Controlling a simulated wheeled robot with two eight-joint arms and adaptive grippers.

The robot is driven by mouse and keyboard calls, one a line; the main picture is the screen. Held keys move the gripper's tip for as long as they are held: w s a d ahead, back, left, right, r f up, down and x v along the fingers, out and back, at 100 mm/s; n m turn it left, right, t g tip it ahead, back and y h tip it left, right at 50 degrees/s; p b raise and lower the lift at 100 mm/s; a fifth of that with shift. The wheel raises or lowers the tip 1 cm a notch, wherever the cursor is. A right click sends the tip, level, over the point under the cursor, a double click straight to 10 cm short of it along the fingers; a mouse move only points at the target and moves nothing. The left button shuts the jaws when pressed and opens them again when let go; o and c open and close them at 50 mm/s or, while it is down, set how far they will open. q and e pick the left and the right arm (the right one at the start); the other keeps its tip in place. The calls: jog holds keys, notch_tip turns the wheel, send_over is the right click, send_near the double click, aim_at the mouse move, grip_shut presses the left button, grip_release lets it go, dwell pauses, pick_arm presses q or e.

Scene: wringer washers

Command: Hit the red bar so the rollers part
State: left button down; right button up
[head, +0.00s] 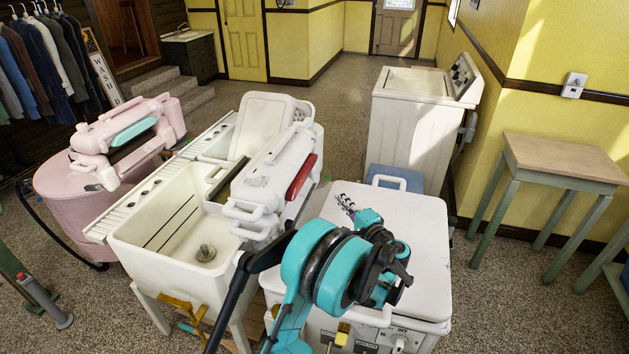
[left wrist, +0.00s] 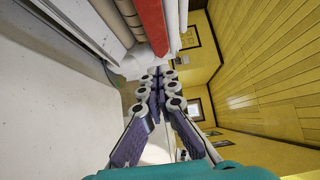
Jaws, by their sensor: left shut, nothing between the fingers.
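The red bar (head: 301,177) is on the right side of the white wringer head (head: 265,185), above the white washer. In the left wrist view the red bar (left wrist: 152,25) shows at the top, beside pale rollers (left wrist: 108,18). My left gripper (head: 346,204) is over the white lid, right of and nearer than the red bar, apart from it. In the left wrist view its purple fingers (left wrist: 159,76) are closed together at the tips, with nothing between them, below the bar in the picture. My right gripper is not in view.
A white double sink (head: 165,235) stands left of the wringer. A pink washer (head: 90,200) with its own wringer is further left. The white lidded washer (head: 405,225) lies under my left gripper. A white dryer-like machine (head: 410,130) and a wooden table (head: 565,160) are behind right.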

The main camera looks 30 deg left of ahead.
pick_arm(q)
jog(key=b+x, duration=0.1)
jog(key=x, duration=0.3)
jog(key=s+b+x, duration=0.1)
jog(key=x, duration=0.3)
jog(key=a+b+x, duration=0.1)
jog(key=x, duration=0.3)
jog(key=shift+s+a, duration=0.15)
jog(key=shift+s, duration=0.2)
jog(key=shift+a+b, duration=0.35)
jog(key=shift+a, duration=0.1)
jog(key=shift+s+r, duration=0.1)
